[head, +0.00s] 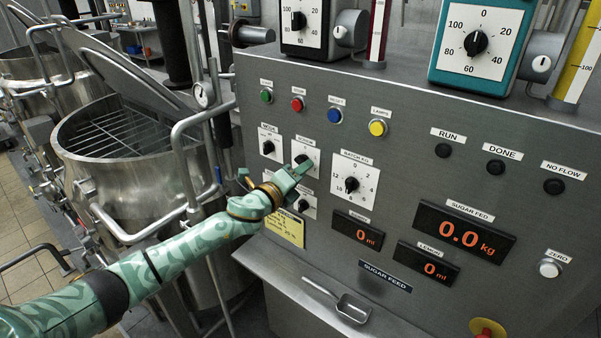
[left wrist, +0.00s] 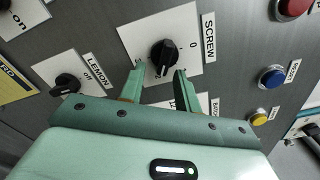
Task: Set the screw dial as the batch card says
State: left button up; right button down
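The screw dial is a black knob on a white plate, labelled SCREW in the left wrist view (left wrist: 163,53); in the head view its plate (head: 303,152) is partly hidden by my gripper. A 0 shows on the plate; the exact setting is hard to read. My left gripper (head: 300,165) is at this dial. In the left wrist view its fingers (left wrist: 158,74) are apart, with tips at either side of the knob's lower end; I cannot tell whether they touch it. The yellow batch card (head: 285,228) is on the panel below the gripper; its text is too small to read.
The lemon dial (left wrist: 67,84) is close by, pointing near off. The batch kg dial (head: 352,184) is to the right, and the mode dial (head: 269,146) to the left. Coloured buttons sit above. A scoop (head: 352,308) lies on the ledge below. A steel mixer (head: 125,165) stands left.

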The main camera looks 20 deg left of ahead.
pick_arm(q)
jog(key=b+v, duration=0.2)
jog(key=v, duration=1.4)
jog(key=shift+s+b, duration=0.15)
jog(key=shift+b, duration=0.2)
